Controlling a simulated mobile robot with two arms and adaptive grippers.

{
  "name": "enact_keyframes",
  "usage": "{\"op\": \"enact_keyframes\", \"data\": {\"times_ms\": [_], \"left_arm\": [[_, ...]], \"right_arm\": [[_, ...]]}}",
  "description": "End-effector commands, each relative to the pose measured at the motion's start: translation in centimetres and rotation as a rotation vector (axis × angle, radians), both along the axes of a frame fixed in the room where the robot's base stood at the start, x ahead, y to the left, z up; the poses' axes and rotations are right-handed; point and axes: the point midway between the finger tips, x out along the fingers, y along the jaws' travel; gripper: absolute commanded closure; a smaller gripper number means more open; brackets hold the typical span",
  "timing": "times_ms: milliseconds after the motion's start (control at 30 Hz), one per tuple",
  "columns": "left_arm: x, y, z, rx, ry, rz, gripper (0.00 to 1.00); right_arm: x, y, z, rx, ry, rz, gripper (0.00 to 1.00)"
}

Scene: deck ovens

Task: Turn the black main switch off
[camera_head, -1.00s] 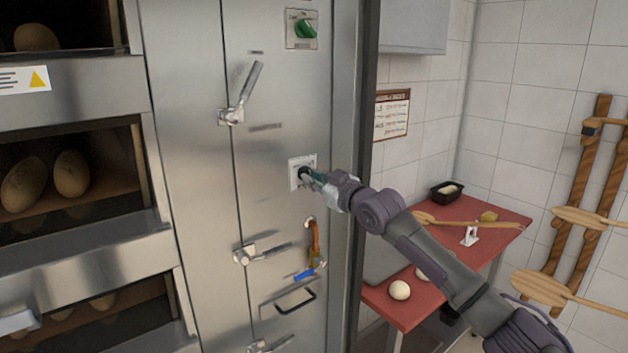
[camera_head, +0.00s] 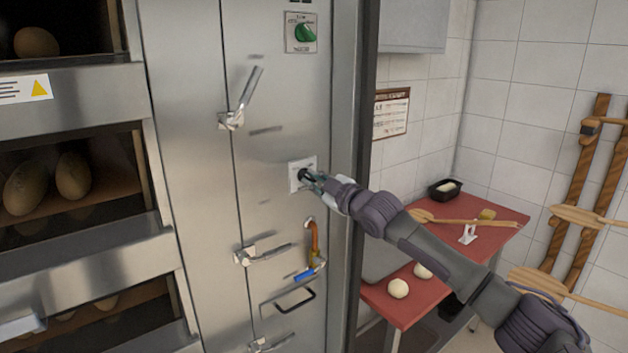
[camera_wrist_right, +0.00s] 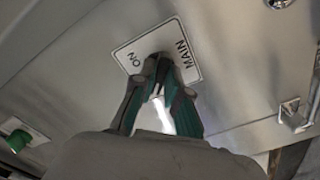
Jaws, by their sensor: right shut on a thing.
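The black main switch (camera_head: 303,174) sits on a small white plate (camera_head: 294,185) on the steel oven front. Which way the switch points cannot be made out. My left gripper is not in view.
A green knob (camera_head: 305,33) is above the switch. Dark oven openings with loaves are left. A red table (camera_head: 400,310) with dough stands right.

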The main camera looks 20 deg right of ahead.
Motion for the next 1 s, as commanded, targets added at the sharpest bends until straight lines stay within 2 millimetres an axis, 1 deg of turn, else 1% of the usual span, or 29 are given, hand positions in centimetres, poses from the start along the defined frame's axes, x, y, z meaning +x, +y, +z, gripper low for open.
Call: {"op": "enact_keyframes", "data": {"times_ms": [267,300,433,467,800,867,967,1000], "left_arm": [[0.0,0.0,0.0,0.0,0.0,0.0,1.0],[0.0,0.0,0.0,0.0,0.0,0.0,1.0],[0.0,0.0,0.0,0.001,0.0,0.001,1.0],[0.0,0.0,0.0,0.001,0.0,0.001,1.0],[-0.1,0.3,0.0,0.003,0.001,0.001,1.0],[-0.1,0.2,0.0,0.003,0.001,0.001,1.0],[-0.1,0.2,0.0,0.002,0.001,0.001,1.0],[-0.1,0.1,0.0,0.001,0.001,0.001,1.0]], "right_arm": [[0.0,0.0,-0.1,-0.005,0.0,0.0,1.0],[0.0,0.0,-0.1,-0.005,0.0,0.0,0.85],[0.0,0.0,-0.1,-0.004,-0.001,-0.001,0.63],[0.0,0.0,-0.1,-0.004,-0.001,-0.001,0.61],[-0.3,-0.2,-0.1,-0.001,0.0,-0.001,0.61],[-0.8,-0.4,-0.2,-0.001,0.001,0.0,0.61],[-2.2,-0.9,-0.2,-0.004,0.002,0.0,0.61],[-3.0,-1.1,-0.2,-0.003,0.0,0.0,0.61]]}}
